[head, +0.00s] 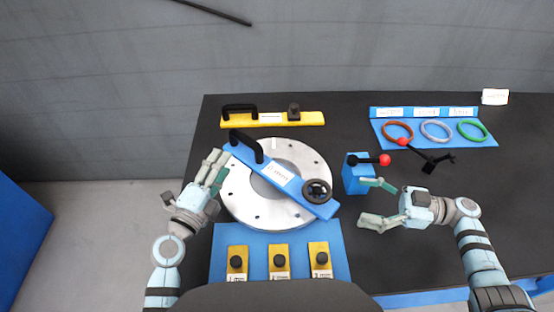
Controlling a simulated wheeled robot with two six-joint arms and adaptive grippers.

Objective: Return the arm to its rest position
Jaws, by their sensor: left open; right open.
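My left gripper (213,170) is open at the left rim of the silver flanged ring (309,156), beside the blue bar's handle end. I cannot tell whether it touches the ring or the bar. My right gripper (371,202) is open and empty, pointing left, just right of the ring and in front of the blue block with a red-knobbed lever (356,178). The blue bar (271,174) lies diagonally across the ring, with a black handle (246,146) at its upper left and a round black knob (317,191) at its lower right.
A yellow bar (287,119) with a black handle lies behind the ring. A blue rack (456,142) at the back right holds brown, grey and green rings. A black tool with a red ball (428,156) lies before it. Yellow blocks with black knobs (278,258) sit in front on a blue plate.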

